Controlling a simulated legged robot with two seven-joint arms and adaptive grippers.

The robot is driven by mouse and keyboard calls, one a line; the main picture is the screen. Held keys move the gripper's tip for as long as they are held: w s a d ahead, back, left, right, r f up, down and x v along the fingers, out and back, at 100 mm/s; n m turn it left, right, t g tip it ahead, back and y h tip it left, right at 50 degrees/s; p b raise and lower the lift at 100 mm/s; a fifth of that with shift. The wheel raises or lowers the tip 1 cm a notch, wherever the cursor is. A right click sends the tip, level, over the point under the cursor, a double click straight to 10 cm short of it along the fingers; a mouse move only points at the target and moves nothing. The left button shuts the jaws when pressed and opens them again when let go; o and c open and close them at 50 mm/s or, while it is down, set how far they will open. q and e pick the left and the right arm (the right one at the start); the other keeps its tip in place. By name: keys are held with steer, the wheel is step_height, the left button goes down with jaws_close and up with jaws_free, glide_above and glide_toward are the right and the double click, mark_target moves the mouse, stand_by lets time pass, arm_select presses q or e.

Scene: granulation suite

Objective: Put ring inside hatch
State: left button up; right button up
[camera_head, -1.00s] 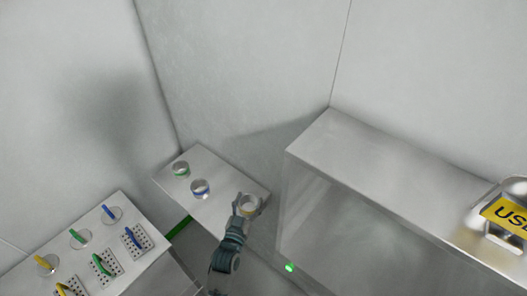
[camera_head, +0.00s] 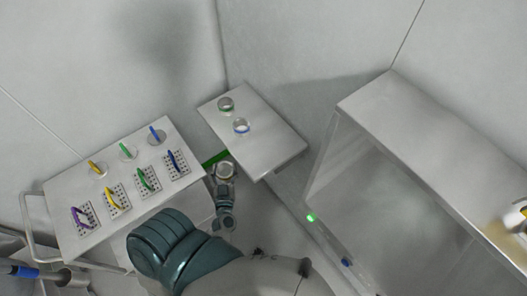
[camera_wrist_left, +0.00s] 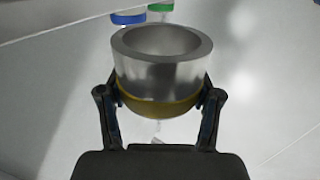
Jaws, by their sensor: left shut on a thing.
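My left gripper (camera_head: 224,183) is shut on a metal ring (camera_head: 225,168), held in front of the small shelf's near edge. In the left wrist view the ring (camera_wrist_left: 160,65) is a thick silver cylinder, open at the top, with a yellow band low on its side. The fingers of the left gripper (camera_wrist_left: 158,105) press on it from both sides. Two similar rings, one green-banded (camera_head: 225,104) and one blue-banded (camera_head: 241,126), stand on the small shelf. A clear-fronted cabinet (camera_head: 375,185) is at the right; I cannot tell whether it is the hatch. My right gripper is not in view.
The small metal shelf (camera_head: 270,140) is bare at its right end. A cart (camera_head: 60,185) at the left holds several perforated plates and discs with coloured handles. A green light (camera_head: 311,217) and a blue button (camera_head: 346,262) sit by the cabinet's base.

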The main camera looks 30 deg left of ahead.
arm_select(q)
steer(key=w+d, duration=0.2)
steer(key=w, duration=0.2)
steer(key=w+d, duration=0.2)
steer(key=w, duration=0.3)
steer(key=w+d+p, duration=0.1)
steer(key=w+d, duration=0.1)
steer(key=w, duration=0.3)
steer(key=shift+r, duration=0.1)
steer(key=shift+w+d+r+p, duration=0.15)
steer(key=shift+w+d, duration=0.1)
steer(key=shift+w, duration=0.3)
steer(key=shift+w+d+p, duration=0.15)
steer(key=shift+w+d, duration=0.05)
steer(key=shift+w, duration=0.35)
steer(key=shift+w+d+p, duration=0.1)
steer(key=shift+w+p, duration=0.2)
steer(key=shift+w, duration=0.1)
steer(key=shift+f, duration=0.2)
steer(key=shift+f, duration=0.1)
steer(key=o, duration=1.3)
